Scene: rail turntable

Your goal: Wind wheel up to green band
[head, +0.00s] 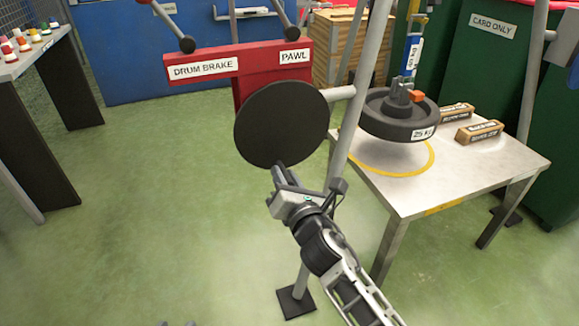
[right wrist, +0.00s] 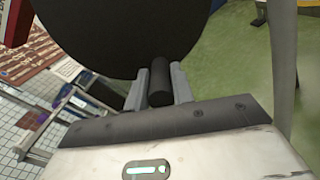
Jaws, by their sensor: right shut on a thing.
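A round black disc (head: 282,123) stands upright on a grey-legged frame under a red panel, left of the table. My right gripper (head: 281,175) is at the disc's lower edge, shut on a dark cylindrical handle (right wrist: 160,82) that shows between its fingers in the right wrist view. A dark wheel marked 25 KG (head: 398,116) hangs level above the table from a hook. My left gripper is not in view.
The red panel (head: 240,68) reads DRUM BRAKE and PAWL, with two ball-ended levers (head: 187,44) above it. The metal table (head: 455,165) has a yellow ring and two labelled boxes (head: 479,132). A grey frame leg (head: 345,140) stands close beside my right arm. Green floor is open at left.

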